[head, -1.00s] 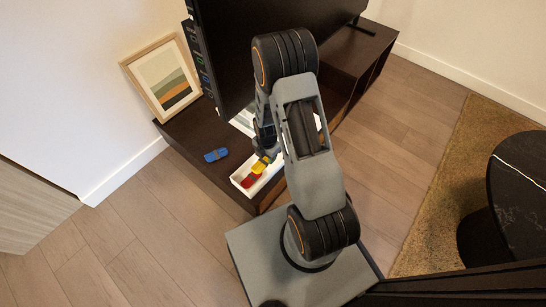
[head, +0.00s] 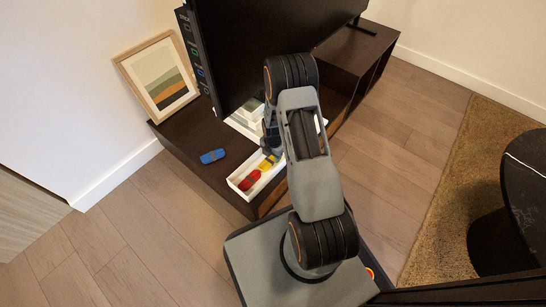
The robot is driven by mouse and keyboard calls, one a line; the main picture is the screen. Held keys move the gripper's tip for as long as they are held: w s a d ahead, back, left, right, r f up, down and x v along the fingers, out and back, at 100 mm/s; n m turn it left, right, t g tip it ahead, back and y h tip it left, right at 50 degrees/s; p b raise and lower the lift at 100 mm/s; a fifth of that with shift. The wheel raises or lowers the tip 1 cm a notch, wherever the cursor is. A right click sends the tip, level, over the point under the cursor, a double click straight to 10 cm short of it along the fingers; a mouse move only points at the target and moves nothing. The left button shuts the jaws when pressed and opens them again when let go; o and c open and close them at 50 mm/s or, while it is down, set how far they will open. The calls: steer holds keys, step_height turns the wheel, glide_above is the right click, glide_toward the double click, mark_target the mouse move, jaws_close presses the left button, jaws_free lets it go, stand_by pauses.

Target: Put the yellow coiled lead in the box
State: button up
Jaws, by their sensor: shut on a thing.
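The yellow coiled lead (head: 268,162) shows small and bright at the far part of the white box (head: 234,185), next to a red item (head: 250,180). The box stands on the near edge of the dark low cabinet. My gripper (head: 270,155) points down over the far part of the box and is shut on the yellow lead. The fingertips are small and partly hidden by my arm. I cannot tell whether the lead touches the box floor.
A blue item (head: 213,156) lies on the dark cabinet (head: 188,138) left of the box. A large black screen (head: 245,45) and a framed picture (head: 158,78) stand behind. A dark round table (head: 525,170) is at the right. Wooden floor is clear in front.

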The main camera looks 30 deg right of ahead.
steer(key=shift+f, duration=0.15)
steer(key=o, duration=0.5)
steer(key=shift+f, duration=0.1)
steer(key=shift+c, duration=0.2)
steer(key=o, duration=0.5)
steer(key=shift+c, duration=0.2)
